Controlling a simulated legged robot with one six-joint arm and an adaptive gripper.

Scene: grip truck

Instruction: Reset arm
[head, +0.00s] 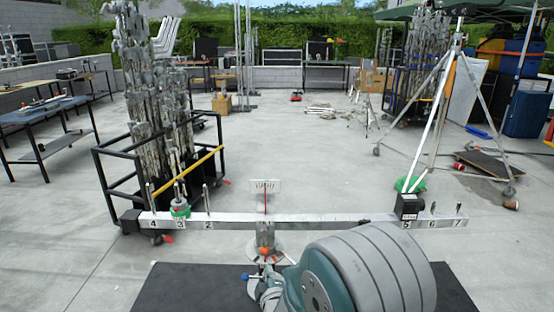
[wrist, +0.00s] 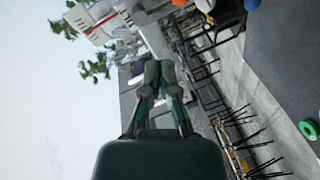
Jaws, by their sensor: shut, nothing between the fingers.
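My gripper (wrist: 158,82) shows in the wrist view, its two fingers drawn together with nothing between them. Pale sky and a tilted view of the yard lie behind it, and the fingers appear clear of everything. In the head view my arm is folded low at the bottom, with its large grey and teal link in front. My fingertips cannot be made out for sure there.
A numbered metal beam (head: 300,219) with upright pegs spans the front. A green ring (head: 180,210) sits around a peg at its left; a black block (head: 409,206) sits at its right. A cart (head: 108,172) and a white tripod (head: 437,120) flank open concrete.

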